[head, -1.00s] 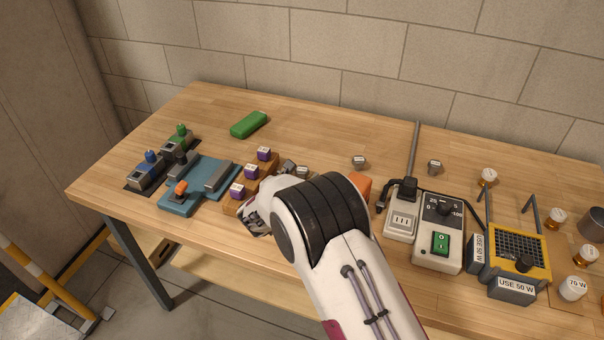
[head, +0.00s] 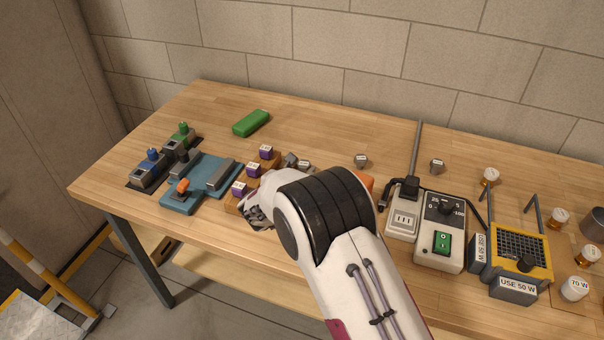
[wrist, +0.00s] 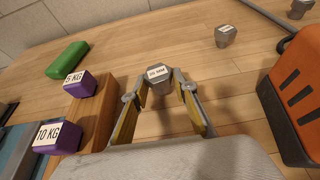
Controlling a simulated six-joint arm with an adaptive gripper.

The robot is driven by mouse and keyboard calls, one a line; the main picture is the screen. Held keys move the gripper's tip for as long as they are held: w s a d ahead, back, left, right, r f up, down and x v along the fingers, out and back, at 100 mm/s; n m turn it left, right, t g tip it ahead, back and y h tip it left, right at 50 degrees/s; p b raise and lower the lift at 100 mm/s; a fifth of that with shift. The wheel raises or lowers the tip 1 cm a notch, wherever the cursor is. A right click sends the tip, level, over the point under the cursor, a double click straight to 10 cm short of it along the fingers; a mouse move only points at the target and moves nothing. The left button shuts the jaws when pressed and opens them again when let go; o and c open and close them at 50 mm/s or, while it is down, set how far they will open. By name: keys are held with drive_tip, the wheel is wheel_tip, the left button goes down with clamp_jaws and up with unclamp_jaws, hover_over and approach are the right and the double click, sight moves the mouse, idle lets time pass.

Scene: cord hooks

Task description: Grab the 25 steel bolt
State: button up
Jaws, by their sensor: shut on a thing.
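A grey steel bolt with a white label on top is between the fingertips of my gripper (wrist: 161,88) in the wrist view. The label on this steel bolt (wrist: 157,77) is too small to read surely. My gripper is shut on it, a finger on each side. In the head view the bolt (head: 305,165) shows just beyond my white wrist, which hides most of the gripper. Another grey bolt (wrist: 225,36) stands apart to the right and farther back, and a third (wrist: 299,8) is farther still; their labels are hard to read.
An orange box (wrist: 294,92) stands close on the right. A green block (head: 251,122) lies behind. The table at the back middle is clear.

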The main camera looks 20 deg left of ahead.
sight(302, 167)
wheel_tip(302, 167, up, 8)
drive_tip(key=shift+r, duration=0.25)
